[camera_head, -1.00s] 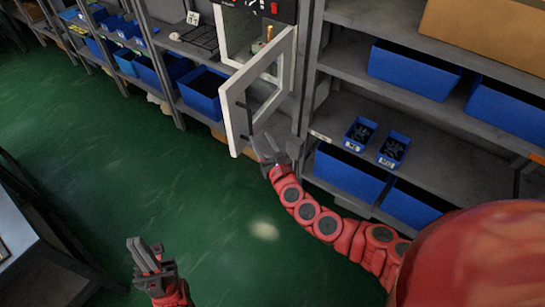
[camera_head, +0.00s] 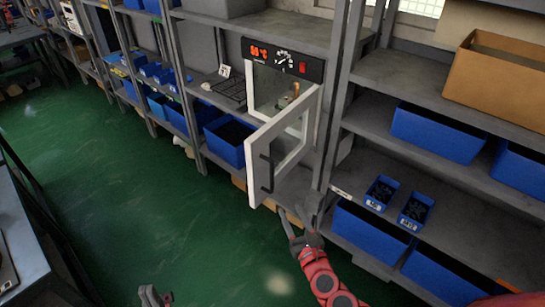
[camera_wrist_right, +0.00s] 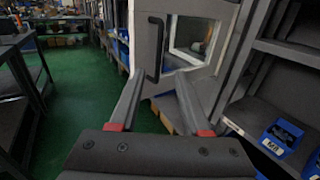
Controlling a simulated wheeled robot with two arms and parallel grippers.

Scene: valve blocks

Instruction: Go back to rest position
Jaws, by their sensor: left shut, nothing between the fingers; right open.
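My right gripper (camera_head: 298,226) is open and empty just below the open white door (camera_head: 281,158) of a cabinet in the head view. In the right wrist view its two fingers (camera_wrist_right: 155,105) are spread apart, with the door and its dark handle (camera_wrist_right: 155,48) beyond them. I cannot tell whether a finger touches the door. My left gripper (camera_head: 154,296) is shut and empty at the bottom edge of the head view, over the green floor. Most of the left arm is out of view.
Grey shelves with blue bins (camera_head: 437,132) stand right of the cabinet, and a cardboard box (camera_head: 500,85) sits on top. Two small blue trays (camera_head: 381,193) lie on a lower shelf. A dark table (camera_head: 22,235) stands at the left. The green floor (camera_head: 110,190) between is clear.

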